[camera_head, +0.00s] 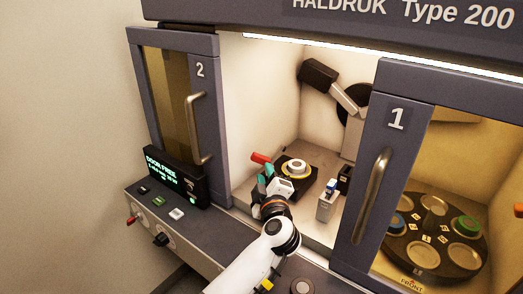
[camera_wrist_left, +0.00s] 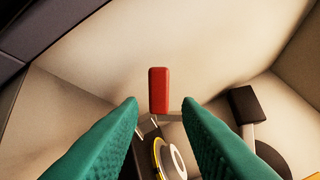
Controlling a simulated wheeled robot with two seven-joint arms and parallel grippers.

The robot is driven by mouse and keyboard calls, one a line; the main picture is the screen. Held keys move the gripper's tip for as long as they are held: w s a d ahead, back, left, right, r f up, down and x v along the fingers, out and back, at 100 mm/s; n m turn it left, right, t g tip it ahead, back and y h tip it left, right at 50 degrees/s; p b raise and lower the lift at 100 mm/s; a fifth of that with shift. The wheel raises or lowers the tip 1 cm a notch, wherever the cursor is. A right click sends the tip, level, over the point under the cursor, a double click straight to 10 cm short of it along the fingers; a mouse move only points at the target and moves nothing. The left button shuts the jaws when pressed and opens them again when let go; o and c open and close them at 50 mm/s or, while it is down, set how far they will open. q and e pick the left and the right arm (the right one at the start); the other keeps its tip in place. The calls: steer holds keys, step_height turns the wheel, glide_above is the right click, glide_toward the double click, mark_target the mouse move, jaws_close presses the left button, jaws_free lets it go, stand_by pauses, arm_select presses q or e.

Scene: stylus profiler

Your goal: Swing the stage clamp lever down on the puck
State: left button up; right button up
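The red clamp lever handle (camera_head: 261,158) sticks out at the left of the black stage (camera_head: 312,176). The pale round puck (camera_head: 296,167) sits on the stage inside a yellow ring. My left gripper (camera_head: 266,180) is just in front of the handle, with teal fingers. In the left wrist view the fingers (camera_wrist_left: 159,104) are apart and empty. The red handle (camera_wrist_left: 159,90) shows in line with the gap, around and beyond the fingertips; contact is not visible. The puck (camera_wrist_left: 178,161) is partly hidden by the right finger. My right gripper is out of view.
Door 2 (camera_head: 207,105) and door 1 (camera_head: 398,120) flank the open bay. A small metal block (camera_head: 327,206) stands right of the stage. A dark-tipped profiler arm (camera_head: 319,74) hangs behind. A round carousel (camera_head: 407,246) sits behind door 1's side.

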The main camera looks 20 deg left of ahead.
mark_target(260, 155)
arm_select(q)
steer(key=x, duration=1)
steer(key=shift+w+f, duration=0.15)
jaws_close()
steer(key=shift+r+p, duration=0.2)
steer(key=shift+p, duration=0.45)
steer(key=m+p, duration=0.2)
steer(key=p, duration=0.2)
steer(key=d+r+m+p, duration=0.1)
steer(key=m+p, duration=0.2)
steer(key=p, duration=0.2)
steer(key=m+p, duration=0.3)
steer(key=p, duration=0.2)
steer(key=shift+w+d+r, duration=0.15)
steer(key=shift+w+d, duration=0.1)
steer(key=shift+d, duration=0.05)
steer(key=shift+w+d+m+p, duration=0.1)
steer(key=shift+d+m+p, duration=0.15)
steer(key=shift+m+p, duration=0.85)
steer(key=shift+w+d+m+p, duration=0.1)
steer(key=shift+d+m+p, duration=0.2)
steer(key=shift+m, duration=0.6)
steer(key=shift+a, duration=0.15)
